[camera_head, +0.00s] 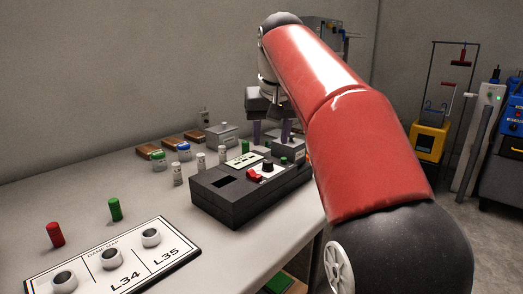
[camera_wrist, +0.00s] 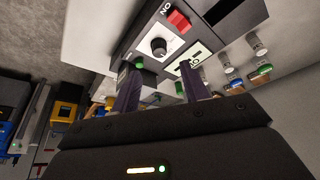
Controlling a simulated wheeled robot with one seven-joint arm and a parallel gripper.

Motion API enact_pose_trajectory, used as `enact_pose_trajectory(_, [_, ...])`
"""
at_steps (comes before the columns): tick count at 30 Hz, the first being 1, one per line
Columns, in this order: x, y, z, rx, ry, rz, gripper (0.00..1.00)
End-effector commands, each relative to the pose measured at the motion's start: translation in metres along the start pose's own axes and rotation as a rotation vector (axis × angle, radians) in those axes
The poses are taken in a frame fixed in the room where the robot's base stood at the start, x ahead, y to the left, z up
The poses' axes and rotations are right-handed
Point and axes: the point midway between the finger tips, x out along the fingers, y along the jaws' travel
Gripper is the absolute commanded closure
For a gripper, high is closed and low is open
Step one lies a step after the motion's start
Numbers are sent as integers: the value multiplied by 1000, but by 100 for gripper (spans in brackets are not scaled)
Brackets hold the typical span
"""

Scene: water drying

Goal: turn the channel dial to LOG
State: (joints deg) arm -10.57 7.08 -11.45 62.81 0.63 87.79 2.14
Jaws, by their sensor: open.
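The channel dial (camera_head: 268,168) is a black round knob on a white plate on top of a dark box (camera_head: 232,204) on the table. In the wrist view the dial (camera_wrist: 159,46) shows a light pointer mark, with small marks around it too small to read; I cannot make out LOG. My gripper (camera_head: 272,132) is above and behind the box, fingers pointing down. In the wrist view its two dark purple fingers (camera_wrist: 160,72) are apart with nothing held between them, and the dial appears beyond their tips, not touched.
A red switch (camera_head: 254,176) sits beside the dial, with a pale display (camera_head: 243,160) behind it. A green button (camera_wrist: 139,63) is near one finger. Several small capped vials (camera_head: 177,174) stand left of the box. A labelled rack (camera_head: 188,250) lies in front. My arm covers the right side.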

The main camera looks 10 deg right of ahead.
Motion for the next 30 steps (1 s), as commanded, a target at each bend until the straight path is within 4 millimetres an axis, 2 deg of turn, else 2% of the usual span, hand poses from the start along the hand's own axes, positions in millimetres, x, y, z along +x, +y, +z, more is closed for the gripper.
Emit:
enact_pose_trajectory(9, [48, 0, 1, -1, -2, 0, 55])
enact_pose_trajectory(15, [70, 0, 1, -2, -1, 0, 55])
enact_pose_trajectory(26, [76, 0, 0, -2, 1, 0, 55])
enact_pose_trajectory(30, [75, 0, 0, -2, 1, 0, 73])
